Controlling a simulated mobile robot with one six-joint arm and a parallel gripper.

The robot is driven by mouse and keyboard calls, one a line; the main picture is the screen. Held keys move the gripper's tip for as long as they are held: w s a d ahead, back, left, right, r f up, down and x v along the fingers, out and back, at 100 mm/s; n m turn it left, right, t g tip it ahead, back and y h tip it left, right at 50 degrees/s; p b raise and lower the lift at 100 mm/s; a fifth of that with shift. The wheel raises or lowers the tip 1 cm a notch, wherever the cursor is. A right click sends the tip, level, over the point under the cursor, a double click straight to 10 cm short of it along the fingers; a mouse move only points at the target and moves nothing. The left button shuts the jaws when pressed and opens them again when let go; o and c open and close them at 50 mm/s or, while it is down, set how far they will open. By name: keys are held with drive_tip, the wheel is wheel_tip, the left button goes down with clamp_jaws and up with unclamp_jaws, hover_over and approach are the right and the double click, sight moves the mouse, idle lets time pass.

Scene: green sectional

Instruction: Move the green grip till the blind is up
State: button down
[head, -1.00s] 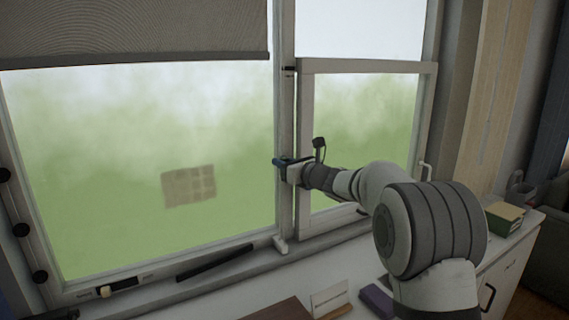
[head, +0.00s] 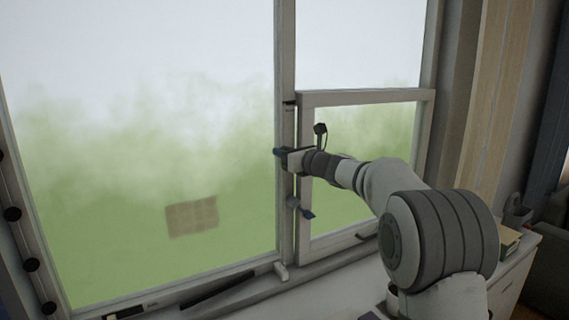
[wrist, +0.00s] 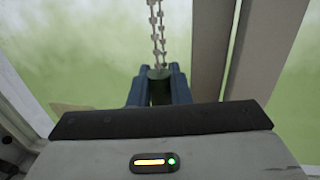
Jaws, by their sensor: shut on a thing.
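The green grip (wrist: 159,73) shows in the wrist view as a small dark green piece between the blue fingers of my gripper (wrist: 158,88). My gripper is shut on it. A pale beaded chain (wrist: 157,35) runs up from the grip. In the head view my gripper (head: 283,151) is at the upright post between the two window panes; the grip itself is too small to tell there. The blind is not in either view now; the large left pane (head: 140,110) is uncovered as far up as I see.
The hinged right window (head: 360,165) is beside my arm. A dark bar (head: 217,289) lies along the sill. A green-covered book (head: 508,242) is at the right.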

wheel_tip(320, 180, up, 6)
drive_tip(key=shift+f+p, duration=0.1)
drive_tip(key=shift+p, duration=1.15)
drive_tip(key=c, duration=1.7)
unclamp_jaws()
drive_tip(key=o, duration=0.4)
drive_tip(key=shift+c, duration=0.2)
drive_tip(key=shift+s+d+f+b, duration=0.15)
drive_tip(key=shift+s+d+b, duration=0.15)
drive_tip(key=shift+d+b, duration=0.1)
drive_tip(key=b+v, duration=0.2)
drive_tip(key=v, duration=0.4)
drive_tip(key=shift+s+d, duration=0.3)
